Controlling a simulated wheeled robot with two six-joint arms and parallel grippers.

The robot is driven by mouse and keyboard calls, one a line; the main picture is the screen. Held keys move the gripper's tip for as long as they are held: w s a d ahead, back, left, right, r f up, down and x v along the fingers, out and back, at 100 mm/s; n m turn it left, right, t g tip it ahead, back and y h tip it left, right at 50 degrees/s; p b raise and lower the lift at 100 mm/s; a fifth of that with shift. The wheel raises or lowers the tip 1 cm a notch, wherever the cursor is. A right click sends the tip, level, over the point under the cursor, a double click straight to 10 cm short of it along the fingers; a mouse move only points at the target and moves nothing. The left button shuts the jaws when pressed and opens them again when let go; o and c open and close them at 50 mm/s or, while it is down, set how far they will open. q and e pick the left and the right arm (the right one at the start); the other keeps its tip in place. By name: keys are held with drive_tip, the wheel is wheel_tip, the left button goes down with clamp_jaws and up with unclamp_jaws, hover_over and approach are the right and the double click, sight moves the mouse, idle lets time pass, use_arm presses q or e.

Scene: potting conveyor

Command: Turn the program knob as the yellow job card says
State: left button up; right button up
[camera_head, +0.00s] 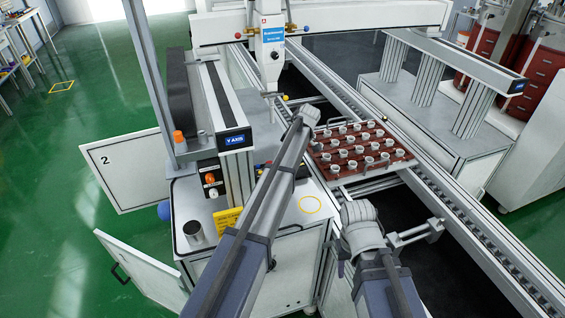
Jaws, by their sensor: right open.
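The yellow job card (228,218) stands on the near cabinet top, partly covered by my left arm; its wording is too small to read. My right gripper (437,228) is open at the lower right, beside the conveyor and well away from the card and panel.
A red-brown tray (361,166) of several small white pots sits on the conveyor (452,210). A white cabinet door (140,268) stands open at lower left. Green floor is free further left.

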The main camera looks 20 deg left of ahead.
use_arm(q)
drive_tip(key=shift+c, duration=0.2)
clamp_jaws()
drive_tip(key=shift+s, duration=0.1)
idle(0.4)
drive_tip(key=shift+s+m+t, duration=0.15)
drive_tip(key=shift+m+t, duration=0.35)
drive_tip(key=shift+m, duration=0.5)
drive_tip(key=m+t+h, duration=0.1)
drive_tip(key=m, duration=0.2)
drive_tip(key=shift+s+a, duration=0.1)
drive_tip(key=m+t+h, duration=0.1)
drive_tip(key=m, duration=0.2)
drive_tip(key=shift+a+m+t, duration=0.1)
drive_tip(key=shift+m+t, duration=0.2)
drive_tip(key=shift+m, duration=0.1)
drive_tip(key=shift+m+t+h, duration=0.3)
drive_tip(key=shift+m+h, duration=0.4)
drive_tip(key=shift+m, duration=1.2)
